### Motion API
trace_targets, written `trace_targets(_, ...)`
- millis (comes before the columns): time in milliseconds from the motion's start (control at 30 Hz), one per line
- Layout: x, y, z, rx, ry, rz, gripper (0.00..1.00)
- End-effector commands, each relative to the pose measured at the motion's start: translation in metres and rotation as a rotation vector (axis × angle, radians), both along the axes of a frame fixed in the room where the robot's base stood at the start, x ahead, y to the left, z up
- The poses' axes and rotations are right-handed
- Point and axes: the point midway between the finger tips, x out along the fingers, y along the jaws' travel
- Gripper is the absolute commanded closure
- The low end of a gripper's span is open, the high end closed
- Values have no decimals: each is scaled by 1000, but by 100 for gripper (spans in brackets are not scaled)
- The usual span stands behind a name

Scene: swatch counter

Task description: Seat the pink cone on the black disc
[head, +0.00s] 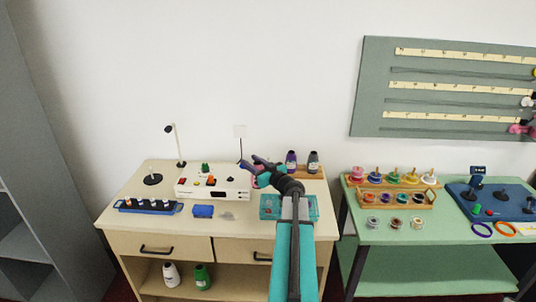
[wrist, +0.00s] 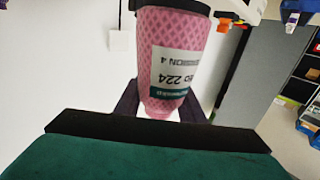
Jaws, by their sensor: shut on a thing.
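The pink cone (wrist: 172,45) fills the upper middle of the wrist view, with a white label and a dark end at the top of the picture. My gripper (wrist: 160,108) is shut on it; the dark fingers lie partly behind it. In the head view my gripper (head: 264,165) is above the beige counter, and a little of the pink cone (head: 262,181) shows beside it. The black disc (head: 152,180) lies at the counter's back left, with a short upright peg. It is well left of my gripper, with nothing on it.
A white box with buttons (head: 212,187) stands between disc and gripper. A lamp (head: 178,145) rises behind the disc. A blue tray of small spools (head: 148,207) lies in front. A green table (head: 390,235) is at right.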

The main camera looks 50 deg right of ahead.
Motion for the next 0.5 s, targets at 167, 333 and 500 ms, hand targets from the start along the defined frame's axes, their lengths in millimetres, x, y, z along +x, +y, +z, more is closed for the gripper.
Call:
trace_targets(167,11,75,-4,2,1,139,100)
trace_targets(333,20,142,-7,3,3,271,100)
trace_targets(500,29,207,-10,3,4,400,100)
